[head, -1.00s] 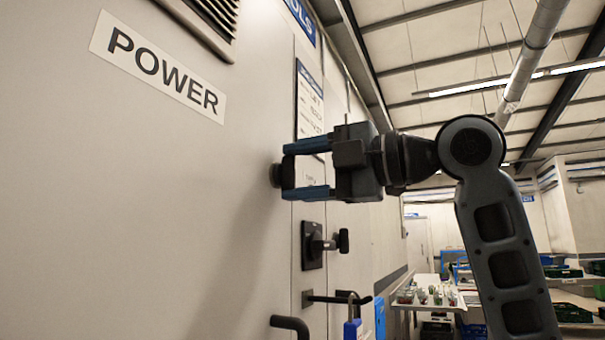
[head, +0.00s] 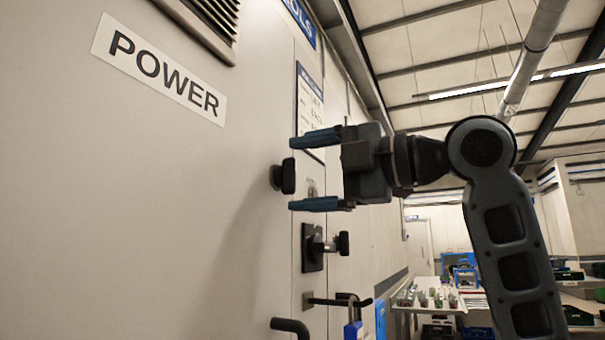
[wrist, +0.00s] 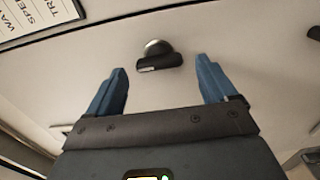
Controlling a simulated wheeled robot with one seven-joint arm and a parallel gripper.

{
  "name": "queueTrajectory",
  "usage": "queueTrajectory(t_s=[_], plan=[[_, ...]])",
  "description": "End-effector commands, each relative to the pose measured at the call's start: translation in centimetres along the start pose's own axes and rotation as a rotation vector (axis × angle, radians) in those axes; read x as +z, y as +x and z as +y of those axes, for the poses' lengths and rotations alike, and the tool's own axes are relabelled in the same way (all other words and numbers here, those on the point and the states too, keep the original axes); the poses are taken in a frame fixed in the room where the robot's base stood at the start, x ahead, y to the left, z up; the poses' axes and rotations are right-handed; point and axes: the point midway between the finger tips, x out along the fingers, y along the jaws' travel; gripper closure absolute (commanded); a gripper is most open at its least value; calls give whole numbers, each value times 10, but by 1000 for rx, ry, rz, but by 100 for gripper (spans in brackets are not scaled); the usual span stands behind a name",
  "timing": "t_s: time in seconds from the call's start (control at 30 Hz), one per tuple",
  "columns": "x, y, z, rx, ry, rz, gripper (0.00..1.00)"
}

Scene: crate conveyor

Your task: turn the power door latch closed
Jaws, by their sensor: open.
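The power door latch (head: 284,176) is a dark knob on the grey door, below and right of the POWER label (head: 160,68). In the wrist view the latch (wrist: 159,62) shows a dark bar on a round base, ahead of and between the fingertips. The bar looks upright in the head view. My gripper (head: 303,172) is open, with one blue finger above the latch's height and one below. Its fingertips are close to the latch, and the jaws hold nothing. In the wrist view clear space shows between the fingers and the latch.
Below stand another black knob on a square plate (head: 313,247), a bar handle (head: 330,300) and a dark handle (head: 290,326) sticking out. A blue padlock (head: 352,333) hangs there. A printed sheet (head: 310,105) is on the neighbouring panel. A table (head: 440,305) stands far behind.

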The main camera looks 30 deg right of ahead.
Motion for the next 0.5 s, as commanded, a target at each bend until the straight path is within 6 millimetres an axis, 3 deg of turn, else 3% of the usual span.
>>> queueTrajectory(t_s=[0.3,0.5], plan=[[0,-51,-1,0,-2,-3,15],[0,-66,-1,-1,-1,-1,15]])
